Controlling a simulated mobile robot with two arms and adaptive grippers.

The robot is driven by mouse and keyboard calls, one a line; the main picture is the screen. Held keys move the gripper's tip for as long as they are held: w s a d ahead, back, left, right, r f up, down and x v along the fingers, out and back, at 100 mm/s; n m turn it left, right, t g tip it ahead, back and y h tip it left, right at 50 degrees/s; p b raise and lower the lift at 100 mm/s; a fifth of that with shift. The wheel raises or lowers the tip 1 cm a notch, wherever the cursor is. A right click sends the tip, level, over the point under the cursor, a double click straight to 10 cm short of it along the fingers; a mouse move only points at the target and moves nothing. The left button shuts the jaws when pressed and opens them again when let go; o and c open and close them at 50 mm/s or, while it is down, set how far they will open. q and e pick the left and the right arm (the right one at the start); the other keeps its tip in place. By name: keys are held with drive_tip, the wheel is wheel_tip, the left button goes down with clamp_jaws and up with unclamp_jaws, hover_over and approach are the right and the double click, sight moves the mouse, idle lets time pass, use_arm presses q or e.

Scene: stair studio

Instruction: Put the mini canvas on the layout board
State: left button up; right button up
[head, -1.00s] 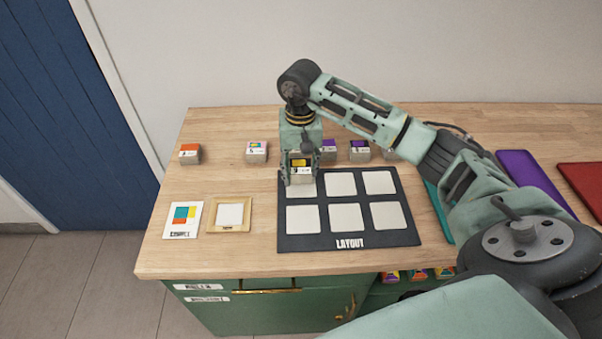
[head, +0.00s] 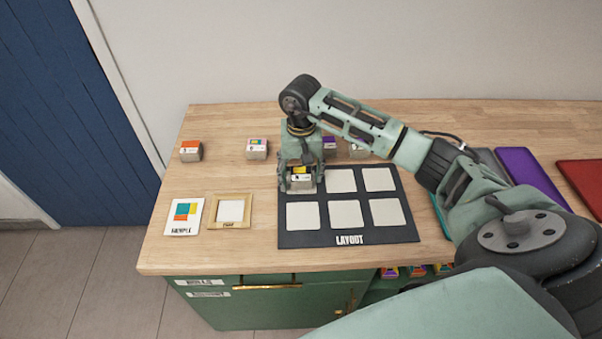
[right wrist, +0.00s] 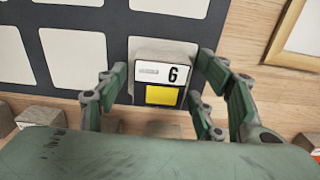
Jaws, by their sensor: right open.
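The mini canvas (head: 302,184), a small grey block with a yellow patch and a "6" label on its face, sits over the back-left cell of the dark layout board (head: 400,237). In the right wrist view the mini canvas (right wrist: 161,74) stands between the fingers. My right gripper (head: 301,178) is open around it, with a finger on each side; in the right wrist view (right wrist: 165,95) gaps show between fingers and block. The other cells of the layout board are bare white squares. The underside of the mini canvas is hidden. My left gripper is not in view.
Other small blocks stand in a row behind the board, such as an orange-topped one (head: 190,151) and a multicoloured one (head: 257,149). A sample card (head: 185,217) and a small wooden frame (head: 247,212) lie left of the board. Purple (head: 530,178) and red (head: 590,178) panels lie at right.

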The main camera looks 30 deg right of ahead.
sight(301, 173)
drive_tip(key=shift+r, duration=0.5)
wheel_tip(301, 173, up, 11)
drive_tip(key=b, duration=0.2)
drive_tip(key=shift+r, duration=0.15)
idle(0.3)
